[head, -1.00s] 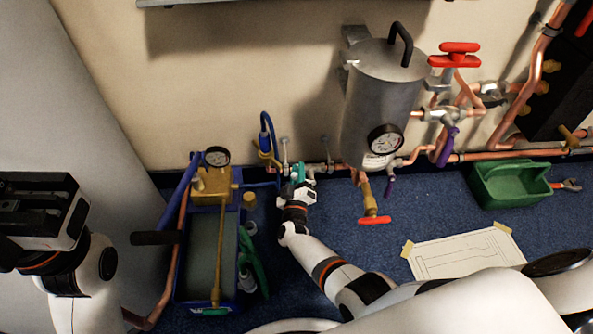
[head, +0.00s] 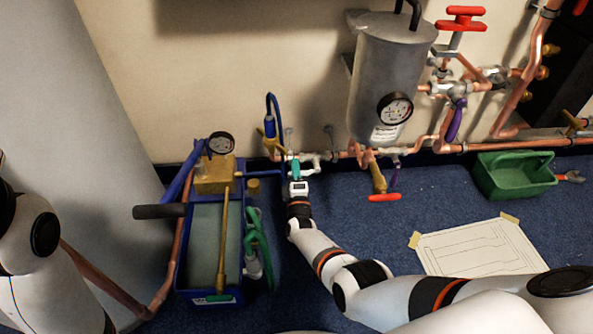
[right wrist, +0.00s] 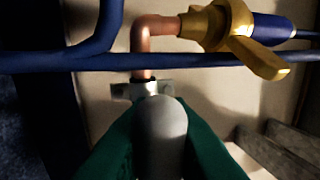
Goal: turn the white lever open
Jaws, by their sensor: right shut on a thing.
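The white lever (right wrist: 162,135) shows in the right wrist view as a pale, rounded bar between my green fingertips. My right gripper (right wrist: 160,150) is shut on it, one finger on each side. In the head view my right gripper (head: 295,170) is at the low wall pipe, just right of the blue pump box. The fingers and wrist hide most of the lever there, and its exact angle is hard to tell. My left gripper is outside the head view; only part of its arm shows at the left edge.
A yellow valve (right wrist: 235,28) and blue pipes (right wrist: 200,60) lie close to my right fingers. The blue pump box (head: 212,245) stands left of my right arm. The grey tank (head: 390,75), with a red-handled drain valve (head: 384,197) below it, is to the right. A green tray (head: 512,178) stands farther right.

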